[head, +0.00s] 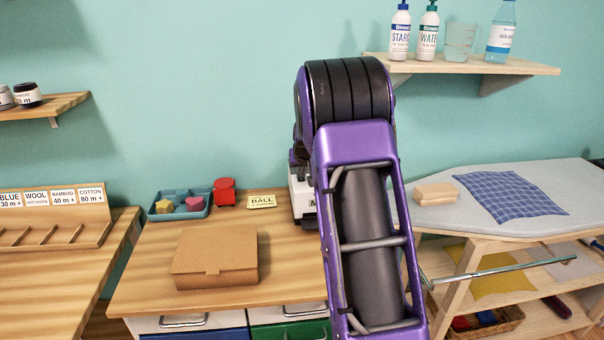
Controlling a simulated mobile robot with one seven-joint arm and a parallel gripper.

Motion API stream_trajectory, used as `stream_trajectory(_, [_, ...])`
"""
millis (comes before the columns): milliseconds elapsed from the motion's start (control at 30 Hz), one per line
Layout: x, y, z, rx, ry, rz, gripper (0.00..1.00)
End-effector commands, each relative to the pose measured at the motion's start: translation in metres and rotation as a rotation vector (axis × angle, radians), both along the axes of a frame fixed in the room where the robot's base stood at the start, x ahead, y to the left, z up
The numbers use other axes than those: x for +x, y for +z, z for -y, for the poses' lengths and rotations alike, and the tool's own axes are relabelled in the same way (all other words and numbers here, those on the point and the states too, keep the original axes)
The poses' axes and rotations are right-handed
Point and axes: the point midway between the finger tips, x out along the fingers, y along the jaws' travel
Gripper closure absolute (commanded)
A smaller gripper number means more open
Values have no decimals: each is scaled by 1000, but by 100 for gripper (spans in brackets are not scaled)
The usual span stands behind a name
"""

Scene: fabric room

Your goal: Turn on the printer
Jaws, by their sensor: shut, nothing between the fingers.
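A white and dark boxy device (302,197), likely the printer, stands on the wooden desk against the wall. My purple and black arm covers most of it, so only its left side shows, with part of a dark letter on its front. I cannot see its power button or whether it is on. My arm rises from the bottom of the picture and bends over toward the device. My gripper is hidden behind the arm, so I cannot tell whether it touches the device.
A brown cardboard box (215,258) lies on the desk (145,270). Behind it are a blue tray (181,204), a red container (224,191) and a yellow card (262,202). An ironing board (570,180) stands at right, below a shelf (470,65) with bottles.

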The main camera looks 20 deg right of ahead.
Motion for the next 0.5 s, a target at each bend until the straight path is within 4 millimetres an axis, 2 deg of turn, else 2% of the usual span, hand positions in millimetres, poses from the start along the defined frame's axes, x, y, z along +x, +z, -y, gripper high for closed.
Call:
stream_trajectory(133, [0,8,0,0,0,1,100])
stream_trajectory(500, [0,10,0,0,0,0,100])
